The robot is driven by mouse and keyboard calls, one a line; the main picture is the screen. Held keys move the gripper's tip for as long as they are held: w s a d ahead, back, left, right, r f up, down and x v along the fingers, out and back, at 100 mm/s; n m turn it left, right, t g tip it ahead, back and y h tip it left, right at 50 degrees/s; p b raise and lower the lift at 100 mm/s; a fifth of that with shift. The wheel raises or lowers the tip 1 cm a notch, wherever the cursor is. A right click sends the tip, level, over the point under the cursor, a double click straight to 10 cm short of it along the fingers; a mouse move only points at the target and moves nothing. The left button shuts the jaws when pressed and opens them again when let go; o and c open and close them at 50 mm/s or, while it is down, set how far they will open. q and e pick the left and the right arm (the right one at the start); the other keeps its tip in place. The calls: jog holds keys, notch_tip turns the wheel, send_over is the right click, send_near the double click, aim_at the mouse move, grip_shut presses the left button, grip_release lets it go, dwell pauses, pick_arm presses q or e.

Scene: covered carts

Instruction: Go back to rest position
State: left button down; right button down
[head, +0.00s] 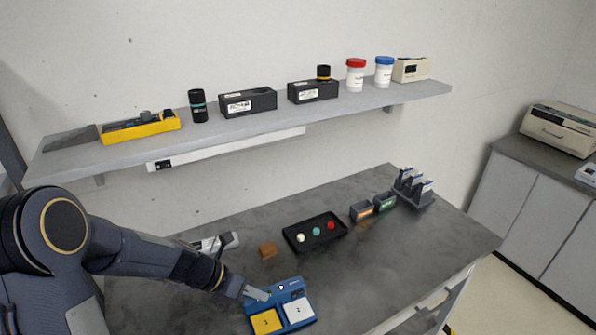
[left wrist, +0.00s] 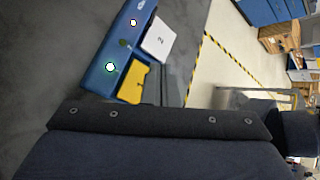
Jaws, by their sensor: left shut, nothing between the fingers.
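My left arm comes in from the left in the head view. My left gripper (head: 258,294) is shut and empty, at the upper left edge of a blue box (head: 291,290) on the table. I cannot tell whether the fingertips touch it. The box carries a yellow pad (head: 266,321) and a white pad (head: 298,310) marked 2. My right gripper is in neither view.
A loaded wall shelf (head: 285,117) runs above. The table's right part is clear.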

pick_arm(q)
jog(key=s+a+r+m+y+b, duration=0.1)
jog(key=s+a+r+m+b, duration=0.15)
jog(key=s+r+m, duration=0.9)
jog(key=s+a+f+m+t+y, duration=0.1)
jog(key=s+a+m+t+y, duration=0.2)
jog(key=s+m, duration=0.7)
jog(key=a+m+y, duration=0.1)
jog(key=m, duration=0.6)
jog(key=shift+s, duration=0.2)
